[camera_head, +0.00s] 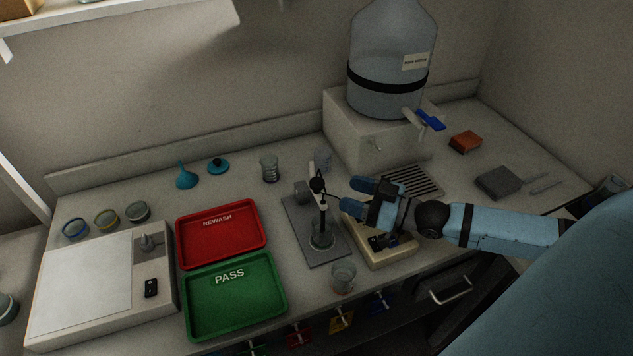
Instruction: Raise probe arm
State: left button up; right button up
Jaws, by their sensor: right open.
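The probe stand has a flat grey base plate (302,221), with a dark probe arm (322,186) at its upright. The probe hangs down from the arm over a glass beaker (322,236) on the plate, and its tip seems to be in or just above the glass. My right gripper (354,196) comes in from the right. Its blue fingers are open and empty, pointing left, just to the right of the probe arm with a small gap in the picture. It hangs over a cream meter box (391,250) and hides part of it. My left gripper is not in view.
A red REWASH tray (221,237) and a green PASS tray (235,298) lie left of the stand. Another beaker (342,276) stands in front. A large water bottle (390,60) with a blue tap stands on a block (372,137) behind my gripper.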

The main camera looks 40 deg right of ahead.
aim_at(317, 181)
jog(key=x, duration=0.8)
jog(key=shift+w+a, duration=0.25)
jog(key=shift+c, duration=0.2)
jog(key=shift+p, duration=0.3)
grip_shut()
